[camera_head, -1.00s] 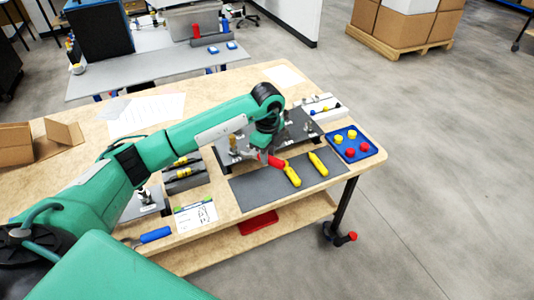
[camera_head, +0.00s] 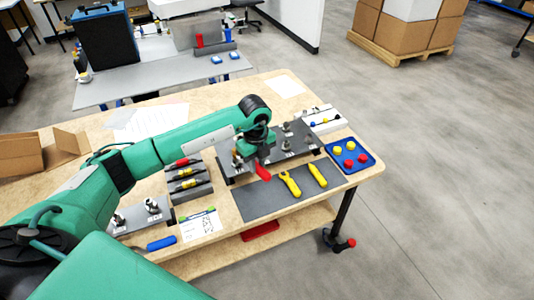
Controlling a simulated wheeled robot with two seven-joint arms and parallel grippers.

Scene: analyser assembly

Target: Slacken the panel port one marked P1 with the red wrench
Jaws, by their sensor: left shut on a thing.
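My left gripper (camera_head: 260,157) is shut on the red wrench (camera_head: 263,173), over the front edge of the dark grey port panel (camera_head: 236,176). Its red handle points down toward the mat, and its jaw end is hidden by the gripper. Metal port fittings stand on the panel, one (camera_head: 237,158) just left of the gripper and others (camera_head: 286,146) to its right. The port labels are too small to read, so I cannot tell which is P1, or whether the wrench touches a fitting. My right gripper is not in view.
Two yellow-handled wrenches (camera_head: 290,184) (camera_head: 317,175) lie on the grey mat (camera_head: 265,206). A blue tray (camera_head: 364,167) with red and yellow caps is at right. A rack (camera_head: 190,184), a printed card (camera_head: 200,224) and a blue-handled tool (camera_head: 161,243) lie left of the mat.

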